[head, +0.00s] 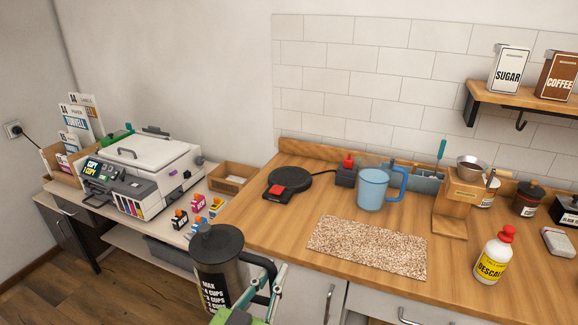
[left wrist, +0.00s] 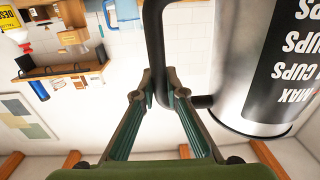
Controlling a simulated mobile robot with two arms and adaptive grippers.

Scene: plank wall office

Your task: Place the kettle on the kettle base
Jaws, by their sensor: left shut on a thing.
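The kettle (head: 216,275) is a tall cylinder with a dark lid and a black panel of white cup marks. It stands upright in front of the counter's left end in the head view. My left gripper (head: 270,282) is shut on its black handle. In the left wrist view, the fingers (left wrist: 158,88) close around the handle (left wrist: 154,45), and the kettle body (left wrist: 262,75) fills the right side. The kettle base (head: 300,178) is a flat black disc with a red switch at the counter's back left, with nothing on it. My right gripper is out of view.
A speckled mat (head: 368,246) lies in front. A printer (head: 142,172) stands left. The counter front-left is clear.

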